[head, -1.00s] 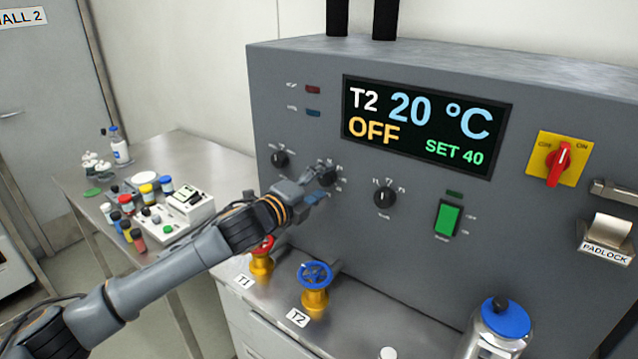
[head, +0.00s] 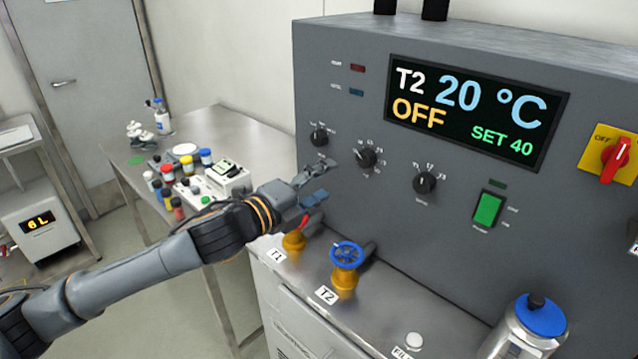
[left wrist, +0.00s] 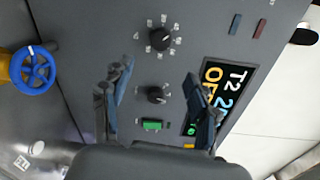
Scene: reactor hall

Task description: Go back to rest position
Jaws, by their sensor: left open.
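My left gripper (head: 318,182) is open and empty in front of the grey control panel (head: 340,95) in the head view. Its fingers point at the panel, left of the middle black knob (head: 366,157) and apart from it. In the left wrist view my left gripper's two fingers (left wrist: 158,108) stand wide apart with nothing between them but the panel behind, with a black knob (left wrist: 156,95) and the green switch (left wrist: 152,125). My right gripper is in neither view.
Below the gripper are a red-handled valve T1 (head: 294,240) and a blue-wheeled valve T2 (head: 346,255). A steel bottle with blue lid (head: 541,316) stands at the lower right. A side table (head: 230,133) with several jars is at the left. The display (head: 478,113) reads T2 20 °C, OFF, SET 40.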

